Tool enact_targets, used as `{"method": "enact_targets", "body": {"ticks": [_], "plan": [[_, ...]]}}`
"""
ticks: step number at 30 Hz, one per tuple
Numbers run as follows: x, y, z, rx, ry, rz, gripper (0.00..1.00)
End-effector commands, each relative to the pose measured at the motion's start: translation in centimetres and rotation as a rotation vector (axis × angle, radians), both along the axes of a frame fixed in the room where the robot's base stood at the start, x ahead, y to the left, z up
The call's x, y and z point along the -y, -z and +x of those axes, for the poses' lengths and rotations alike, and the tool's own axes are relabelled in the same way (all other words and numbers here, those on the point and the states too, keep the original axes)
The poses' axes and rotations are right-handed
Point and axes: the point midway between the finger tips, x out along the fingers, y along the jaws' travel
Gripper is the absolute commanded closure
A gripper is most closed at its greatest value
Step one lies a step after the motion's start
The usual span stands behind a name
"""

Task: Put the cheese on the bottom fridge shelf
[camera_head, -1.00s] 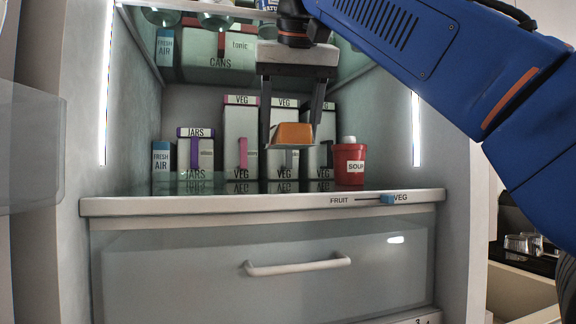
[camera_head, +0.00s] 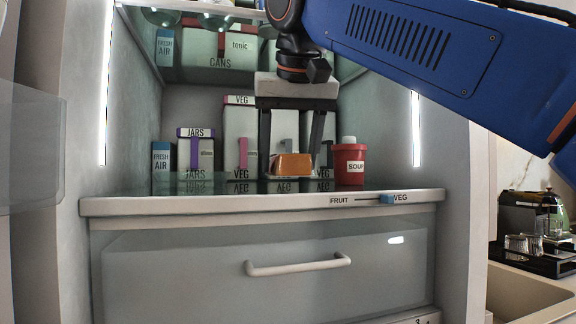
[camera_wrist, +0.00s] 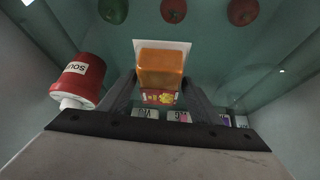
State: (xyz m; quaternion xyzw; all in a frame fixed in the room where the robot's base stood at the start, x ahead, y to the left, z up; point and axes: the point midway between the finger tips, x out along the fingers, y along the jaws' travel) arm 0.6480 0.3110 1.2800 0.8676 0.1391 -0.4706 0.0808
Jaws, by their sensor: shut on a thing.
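The cheese (camera_head: 292,165) is an orange block with a pale base, inside the open fridge just above the bottom glass shelf (camera_head: 215,187). My gripper (camera_head: 291,167) points down from above and is shut on the cheese, one finger on each side. In the wrist view the cheese (camera_wrist: 161,68) sits between the fingers, with a pale wrapper edge and a red printed label. I cannot tell whether its underside touches the shelf.
A red soup container (camera_head: 349,166) stands close to the right of my gripper. Several veg cartons (camera_head: 240,130) stand behind, with a jars box (camera_head: 196,155) and a fresh air box (camera_head: 161,167) at left. The shelf's front left is clear. A closed drawer (camera_head: 270,275) is below.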

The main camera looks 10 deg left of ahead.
Motion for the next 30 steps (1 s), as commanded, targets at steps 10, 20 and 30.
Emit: {"method": "enact_targets", "body": {"ticks": [10, 20, 30], "plan": [[-0.3, 1.7, 0.7, 0.001, 0.001, 0.001, 0.76], [-0.4, 2.0, 0.7, 0.000, 0.001, 0.001, 0.30], [-0.4, 1.9, 0.7, 0.000, 0.000, 0.000, 0.23]]}}
